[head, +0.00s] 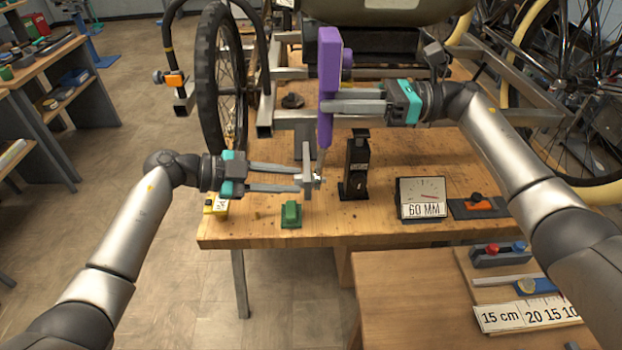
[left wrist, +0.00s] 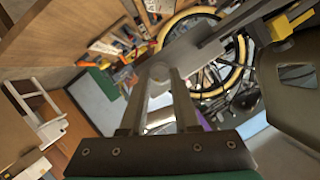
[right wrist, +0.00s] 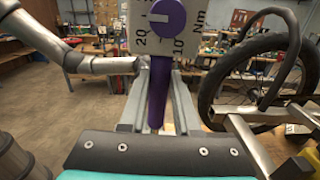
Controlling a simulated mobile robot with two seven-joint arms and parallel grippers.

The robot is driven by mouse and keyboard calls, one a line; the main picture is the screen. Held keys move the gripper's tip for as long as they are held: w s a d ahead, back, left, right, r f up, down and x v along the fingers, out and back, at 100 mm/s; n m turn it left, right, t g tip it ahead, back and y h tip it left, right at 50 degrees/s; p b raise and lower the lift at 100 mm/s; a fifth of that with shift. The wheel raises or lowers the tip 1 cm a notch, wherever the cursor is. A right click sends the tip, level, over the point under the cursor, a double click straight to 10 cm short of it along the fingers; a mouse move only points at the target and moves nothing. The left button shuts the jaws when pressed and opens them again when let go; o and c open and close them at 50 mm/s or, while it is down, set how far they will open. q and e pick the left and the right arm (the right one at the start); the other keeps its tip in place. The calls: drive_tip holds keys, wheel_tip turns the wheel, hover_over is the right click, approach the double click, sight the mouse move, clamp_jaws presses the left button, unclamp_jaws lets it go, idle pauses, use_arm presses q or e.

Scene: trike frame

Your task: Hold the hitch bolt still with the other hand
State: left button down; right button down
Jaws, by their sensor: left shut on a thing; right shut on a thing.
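The hitch bolt shows as a small round grey head (left wrist: 160,71) in the left wrist view, between my left fingertips; in the head view it is mostly hidden. My left gripper (head: 299,178) is shut on it, beside an upright grey metal plate (head: 307,158). My right gripper (head: 328,106) is shut on a purple torque tool (head: 329,62), held upright. The tool's thin shaft points down close to the plate; I cannot tell whether its tip touches the bolt. In the right wrist view the tool has a scale marked Nm (right wrist: 158,38).
The wooden bench (head: 400,175) carries a black stand (head: 356,165), a 60 MM gauge (head: 422,198), a green block (head: 291,214) and a yellow item (head: 216,204). The trike's wheel (head: 208,80) and grey frame tubes (head: 290,120) stand behind my left gripper.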

drive_tip(key=shift+d+r, duration=0.15)
idle(0.3)
drive_tip(key=shift+d, duration=1.35)
drive_tip(key=shift+d, duration=2)
use_arm(q)
drive_tip(key=c, duration=0.6)
unclamp_jaws()
drive_tip(key=shift+o, duration=0.2)
drive_tip(key=shift+a, duration=0.1)
